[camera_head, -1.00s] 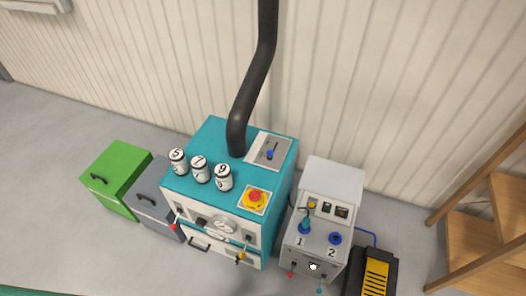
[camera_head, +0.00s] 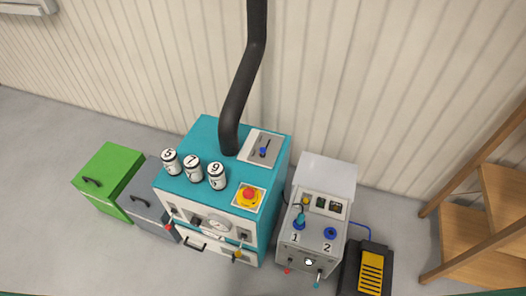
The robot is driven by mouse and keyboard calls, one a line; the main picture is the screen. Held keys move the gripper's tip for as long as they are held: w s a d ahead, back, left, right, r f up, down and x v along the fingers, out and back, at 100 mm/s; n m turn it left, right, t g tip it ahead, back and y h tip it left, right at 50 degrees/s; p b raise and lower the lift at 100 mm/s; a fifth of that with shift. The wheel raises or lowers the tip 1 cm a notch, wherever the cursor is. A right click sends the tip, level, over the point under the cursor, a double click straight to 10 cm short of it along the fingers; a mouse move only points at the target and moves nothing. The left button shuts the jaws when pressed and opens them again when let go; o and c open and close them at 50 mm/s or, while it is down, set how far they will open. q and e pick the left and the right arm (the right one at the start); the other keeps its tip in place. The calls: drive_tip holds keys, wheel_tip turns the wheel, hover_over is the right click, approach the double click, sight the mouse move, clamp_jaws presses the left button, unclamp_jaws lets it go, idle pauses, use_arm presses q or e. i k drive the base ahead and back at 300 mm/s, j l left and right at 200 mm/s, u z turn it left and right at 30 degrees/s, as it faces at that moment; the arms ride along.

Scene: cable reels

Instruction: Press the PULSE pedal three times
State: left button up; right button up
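A black foot pedal with a yellow slotted plate (camera_head: 371,273) lies on the floor at the lower right, beside the grey control box. Its lower end runs close to the bottom edge of the picture. I cannot read any PULSE label on it. A blue cable (camera_head: 358,227) runs behind the grey box (camera_head: 325,172) toward the pedal. Neither of my grippers shows in the head view.
A teal machine (camera_head: 205,128) with a black duct (camera_head: 243,85) stands at the centre, with numbered canisters on top. Grey (camera_head: 146,206) and green (camera_head: 103,172) cabinets stand to its left. Wooden shelving (camera_head: 500,195) stands right of the pedal, with bare floor between.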

sight(371, 266)
drive_tip(key=z, duration=1.7)
